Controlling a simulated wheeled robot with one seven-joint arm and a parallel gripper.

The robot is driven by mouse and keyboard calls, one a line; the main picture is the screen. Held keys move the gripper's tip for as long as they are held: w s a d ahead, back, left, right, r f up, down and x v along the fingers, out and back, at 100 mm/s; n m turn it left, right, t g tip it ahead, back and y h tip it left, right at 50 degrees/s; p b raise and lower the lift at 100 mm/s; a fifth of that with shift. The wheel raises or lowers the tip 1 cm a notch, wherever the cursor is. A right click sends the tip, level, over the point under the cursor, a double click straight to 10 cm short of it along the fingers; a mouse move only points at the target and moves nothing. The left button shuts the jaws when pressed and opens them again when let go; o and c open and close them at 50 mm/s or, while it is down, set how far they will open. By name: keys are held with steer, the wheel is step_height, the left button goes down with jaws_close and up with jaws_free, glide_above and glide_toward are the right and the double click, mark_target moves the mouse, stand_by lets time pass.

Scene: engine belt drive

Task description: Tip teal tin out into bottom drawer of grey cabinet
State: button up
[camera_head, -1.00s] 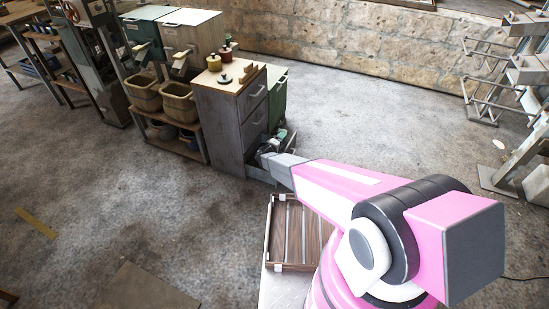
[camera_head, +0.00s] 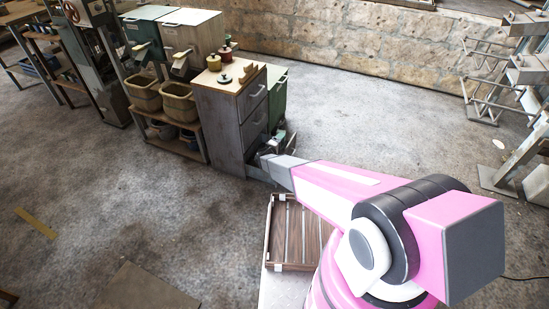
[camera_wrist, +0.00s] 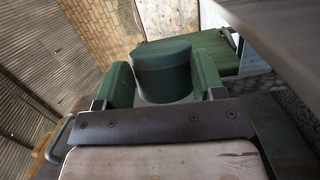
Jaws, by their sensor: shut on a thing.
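The grey cabinet (camera_head: 217,122) stands left of my arm in the head view, with a wooden top and handled drawers on its right face. Its bottom drawer (camera_head: 258,173) is pulled out near the floor; my arm hides most of it and its inside. My gripper (camera_head: 279,146) is at that drawer, beside the cabinet. In the wrist view my gripper (camera_wrist: 163,82) has its green fingers on both sides of the teal tin (camera_wrist: 163,66) and is shut on it. The wrist view is strongly tilted. The tin's opening and contents cannot be made out.
A green bin (camera_head: 278,100) stands behind the cabinet. Pots and small parts (camera_head: 226,77) sit on the cabinet top. Baskets (camera_head: 180,103) on a rack stand to its left. A slatted wooden tray (camera_head: 290,267) lies near my base. The floor at left is largely free.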

steer(key=shift+f, duration=0.1)
steer(key=shift+a+n+t, duration=0.25)
steer(key=shift+n+t, duration=0.05)
steer(key=shift+n, duration=0.5)
stand_by(0.4)
